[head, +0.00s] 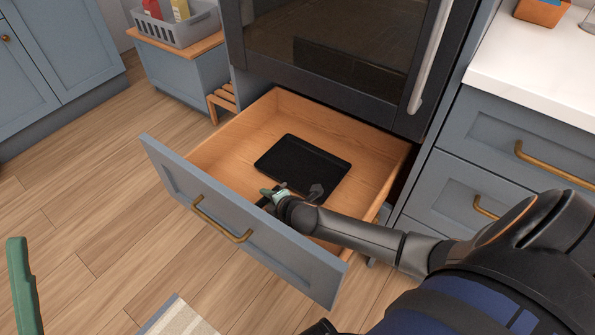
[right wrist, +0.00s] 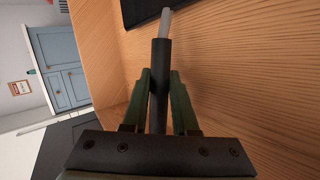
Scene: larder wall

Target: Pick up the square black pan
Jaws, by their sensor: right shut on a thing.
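The square black pan (head: 302,162) lies flat in the open wooden drawer under the oven. My right gripper (head: 272,196) reaches into the drawer near its front panel. In the right wrist view its green fingers are shut on the black handle (right wrist: 160,80), one finger on each side. A grey neck joins the handle to the dark pan body (right wrist: 150,8), which shows only at the top edge. In the head view my gripper and wrist hide most of the handle.
The drawer front (head: 240,220) with its brass handle stands pulled out, and the drawer walls surround the pan. The oven door (head: 330,50) is just above and behind. Counter drawers (head: 500,150) stand at right. A grey crate (head: 180,25) sits at the back left. Open floor lies at left.

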